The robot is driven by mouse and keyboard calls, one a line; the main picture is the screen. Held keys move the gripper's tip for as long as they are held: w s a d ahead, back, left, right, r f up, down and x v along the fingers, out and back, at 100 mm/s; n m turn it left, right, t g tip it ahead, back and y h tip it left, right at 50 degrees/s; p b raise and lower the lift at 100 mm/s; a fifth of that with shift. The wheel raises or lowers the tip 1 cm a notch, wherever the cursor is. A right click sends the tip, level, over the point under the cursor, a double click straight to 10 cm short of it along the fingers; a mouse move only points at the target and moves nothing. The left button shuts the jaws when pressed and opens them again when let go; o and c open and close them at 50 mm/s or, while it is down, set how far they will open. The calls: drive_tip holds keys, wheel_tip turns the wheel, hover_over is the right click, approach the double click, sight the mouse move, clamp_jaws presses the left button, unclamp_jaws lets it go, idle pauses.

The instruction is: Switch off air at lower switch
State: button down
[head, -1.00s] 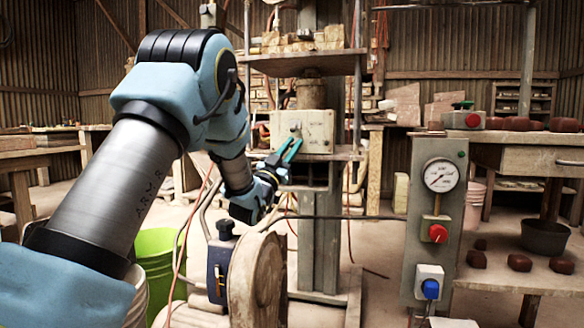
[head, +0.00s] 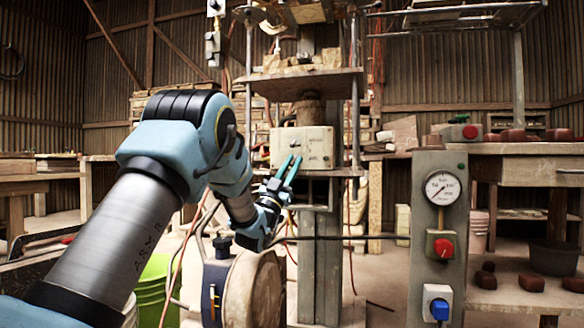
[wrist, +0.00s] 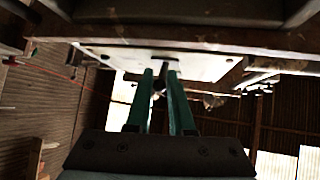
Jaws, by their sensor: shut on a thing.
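The pale switch box (head: 318,147) is fixed to the front of the press column, with small dark fittings on its face. My gripper (head: 293,161), with two teal fingers, is at the lower left of this box. In the wrist view the fingers (wrist: 161,78) point up to the box's pale face (wrist: 205,66). They are closed in on a thin dark piece between their tips, which looks like a switch lever. The fingers hide most of it, and I cannot tell its position or clearly which switch it is.
A grey post on the right carries a pressure gauge (head: 442,188), a red knob (head: 443,248) and a blue knob (head: 439,309). A workbench with brown blocks stands behind it. A green bucket (head: 152,283) and a round-bodied machine (head: 252,290) stand below my arm.

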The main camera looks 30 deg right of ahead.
drive_tip(key=c, duration=1.1)
unclamp_jaws()
drive_tip(key=shift+f, duration=0.1)
drive_tip(key=p+v, duration=0.1)
drive_tip(key=v, duration=0.6)
drive_tip(key=shift+s+a+f+p, duration=0.1)
drive_tip(key=shift+f+p, duration=0.05)
drive_tip(key=shift+p, duration=0.15)
